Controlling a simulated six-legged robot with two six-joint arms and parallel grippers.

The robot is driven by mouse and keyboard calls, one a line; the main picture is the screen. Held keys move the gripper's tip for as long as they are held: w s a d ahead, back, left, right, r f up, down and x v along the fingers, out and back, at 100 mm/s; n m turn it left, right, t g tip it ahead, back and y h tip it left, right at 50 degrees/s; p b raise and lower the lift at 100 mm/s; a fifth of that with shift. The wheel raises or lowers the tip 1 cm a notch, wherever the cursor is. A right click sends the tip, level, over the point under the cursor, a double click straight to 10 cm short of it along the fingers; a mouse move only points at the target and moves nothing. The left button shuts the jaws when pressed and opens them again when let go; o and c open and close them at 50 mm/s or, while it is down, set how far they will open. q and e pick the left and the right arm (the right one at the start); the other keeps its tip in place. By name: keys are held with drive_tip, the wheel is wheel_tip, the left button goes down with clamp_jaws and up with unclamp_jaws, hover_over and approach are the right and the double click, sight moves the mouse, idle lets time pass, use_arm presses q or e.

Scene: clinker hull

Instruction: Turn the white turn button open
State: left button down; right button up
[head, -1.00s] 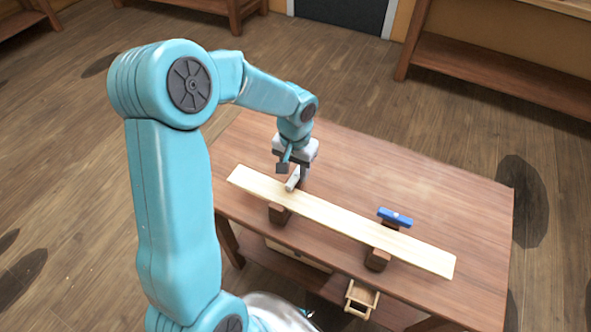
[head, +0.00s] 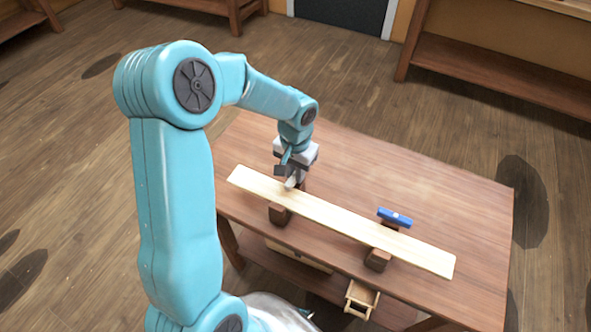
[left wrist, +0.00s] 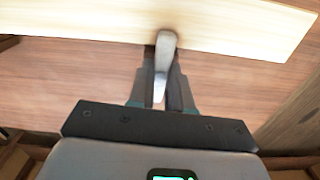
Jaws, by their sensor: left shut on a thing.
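The white turn button (head: 290,182) sits at the far edge of the pale plank (head: 340,219), towards its left end. In the left wrist view the white turn button (left wrist: 165,52) points along the gripper, with one end on the plank (left wrist: 90,18). My left gripper (head: 296,180) is over it, and in the left wrist view its two fingers (left wrist: 163,85) are shut on it, one on each side. A blue turn button (head: 395,218) lies crosswise to the right, beyond the plank's far edge. My right gripper is out of view.
The plank rests on dark wooden blocks (head: 378,259) on a brown table (head: 440,195). A small open drawer (head: 361,298) sticks out below the table's front edge. The table's far right part is clear.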

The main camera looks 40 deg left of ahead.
use_arm(q)
drive_tip(key=m, duration=0.4)
drive_tip(key=shift+r, duration=0.1)
drive_tip(key=m+p, duration=0.1)
drive_tip(key=m, duration=0.3)
drive_tip(key=shift+m, duration=0.3)
drive_tip(key=m+p, duration=0.1)
drive_tip(key=m, duration=0.3)
drive_tip(key=shift+r+m, duration=0.1)
drive_tip(key=shift+m, duration=0.2)
drive_tip(key=shift+w+a+m+p, duration=0.1)
drive_tip(key=shift+m+p, duration=0.6)
drive_tip(key=shift+m, duration=1.3)
drive_tip(key=c, duration=1.2)
unclamp_jaws()
drive_tip(key=shift+o, duration=0.8)
